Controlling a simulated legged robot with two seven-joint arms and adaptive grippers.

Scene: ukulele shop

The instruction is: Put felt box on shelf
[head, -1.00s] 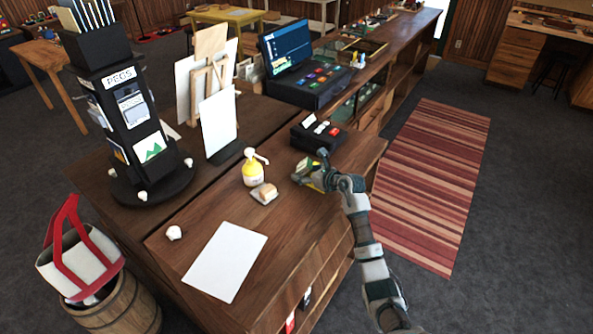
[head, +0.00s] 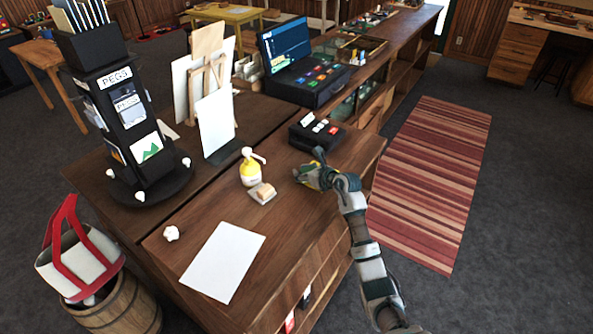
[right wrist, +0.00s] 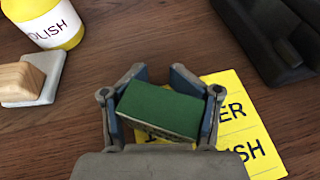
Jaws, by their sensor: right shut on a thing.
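A small box with a green top (right wrist: 160,108), which looks like the felt box, is between the fingers of my right gripper (right wrist: 165,112) in the right wrist view. The fingers are shut on its two sides. In the head view my right gripper (head: 316,176) is low over the right part of the wooden counter (head: 215,215), and the box is mostly hidden there. I cannot tell whether the box touches the counter. Open shelves (head: 320,268) are in the counter's front side, below its top. My left gripper is not in view.
A yellow lettered card (right wrist: 255,150) lies under the gripper. A yellow polish bottle (head: 250,174), a wood block on a pale pad (head: 263,193), a black device (head: 318,133) and a white sheet (head: 224,261) are on the counter. A striped rug (head: 432,180) covers the floor at right.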

